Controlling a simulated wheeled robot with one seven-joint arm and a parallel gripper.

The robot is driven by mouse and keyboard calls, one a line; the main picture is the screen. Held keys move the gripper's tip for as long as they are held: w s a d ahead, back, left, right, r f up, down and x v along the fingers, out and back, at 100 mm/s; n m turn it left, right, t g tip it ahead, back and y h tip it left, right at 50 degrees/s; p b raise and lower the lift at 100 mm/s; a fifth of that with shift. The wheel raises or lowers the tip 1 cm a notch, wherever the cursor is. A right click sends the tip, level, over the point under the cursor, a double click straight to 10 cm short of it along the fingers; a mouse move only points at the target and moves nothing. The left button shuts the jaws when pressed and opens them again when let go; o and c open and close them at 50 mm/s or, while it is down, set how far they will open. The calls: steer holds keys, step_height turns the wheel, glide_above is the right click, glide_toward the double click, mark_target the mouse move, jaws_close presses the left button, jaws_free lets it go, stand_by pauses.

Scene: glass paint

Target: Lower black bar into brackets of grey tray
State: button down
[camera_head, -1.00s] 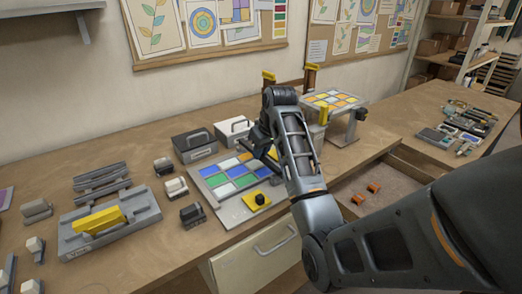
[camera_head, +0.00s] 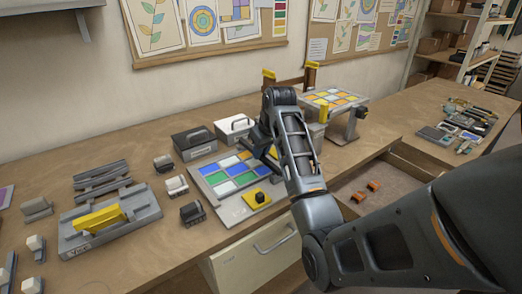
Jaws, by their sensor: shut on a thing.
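My gripper (camera_head: 262,147) hangs at the back right of a grey tray (camera_head: 231,214) with coloured glass tiles, in the middle of the bench. It is shut on a dark piece that looks like the black bar, mostly hidden behind my wrist and forearm. I cannot tell whether the bar touches the tray. The brackets are not clear; my arm covers the tray's right side. A yellow block with a black knob (camera_head: 257,199) sits at the tray's front right corner.
A grey fixture (camera_head: 142,215) with a yellow bar (camera_head: 99,218) stands at left, with dark grey bars (camera_head: 101,178) behind it. A black box (camera_head: 195,142) and a white box (camera_head: 234,128) stand behind the tray. A raised tiled panel (camera_head: 333,99) stands at right.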

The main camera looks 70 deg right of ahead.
steer(key=shift+f, duration=0.1)
stand_by(0.3)
steer(key=shift+f, duration=0.75)
steer(key=c, duration=1)
jaws_free()
steer(key=shift+r, duration=3.45)
